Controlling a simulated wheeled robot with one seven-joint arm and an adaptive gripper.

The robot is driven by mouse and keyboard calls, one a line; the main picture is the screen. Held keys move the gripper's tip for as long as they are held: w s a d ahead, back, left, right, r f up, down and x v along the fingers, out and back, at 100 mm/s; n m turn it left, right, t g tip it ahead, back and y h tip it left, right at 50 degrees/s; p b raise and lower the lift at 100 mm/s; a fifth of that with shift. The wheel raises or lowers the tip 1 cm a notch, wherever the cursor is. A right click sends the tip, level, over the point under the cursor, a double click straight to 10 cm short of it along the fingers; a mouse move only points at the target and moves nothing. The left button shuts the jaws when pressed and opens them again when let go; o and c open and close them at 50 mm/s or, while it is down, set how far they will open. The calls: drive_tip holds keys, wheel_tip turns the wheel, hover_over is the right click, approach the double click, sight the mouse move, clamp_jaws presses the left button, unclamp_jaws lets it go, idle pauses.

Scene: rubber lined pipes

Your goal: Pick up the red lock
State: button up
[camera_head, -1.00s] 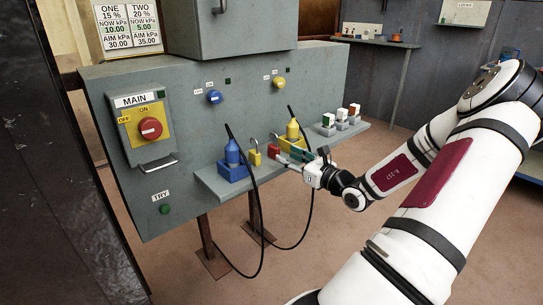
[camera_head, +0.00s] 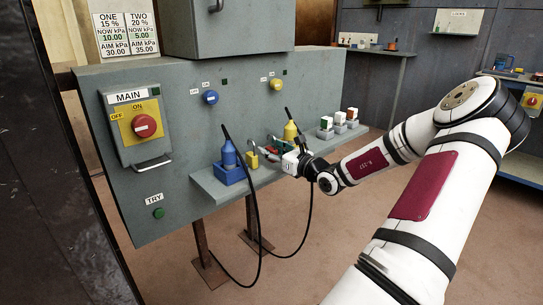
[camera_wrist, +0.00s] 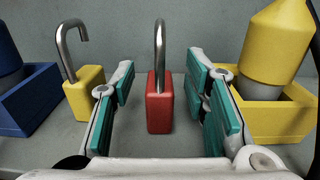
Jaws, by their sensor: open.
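The red lock (camera_wrist: 159,103) stands upright on the grey shelf in the wrist view, its metal shackle (camera_wrist: 160,45) pointing up. My gripper (camera_wrist: 168,88) is open, with one teal-padded finger on each side of the red lock and a gap visible on both sides. In the head view my gripper (camera_head: 278,150) is at the shelf between the blue and yellow plugs, and it mostly hides the red lock there.
A yellow lock (camera_wrist: 86,95) with its shackle swung open stands just left of the left finger. A blue holder (camera_wrist: 32,98) is at far left and a yellow holder (camera_wrist: 272,118) close at right. The grey panel (camera_head: 180,130) rises behind the shelf (camera_head: 225,188).

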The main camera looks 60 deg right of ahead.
clamp_jaws()
drive_tip(key=shift+r, duration=0.15)
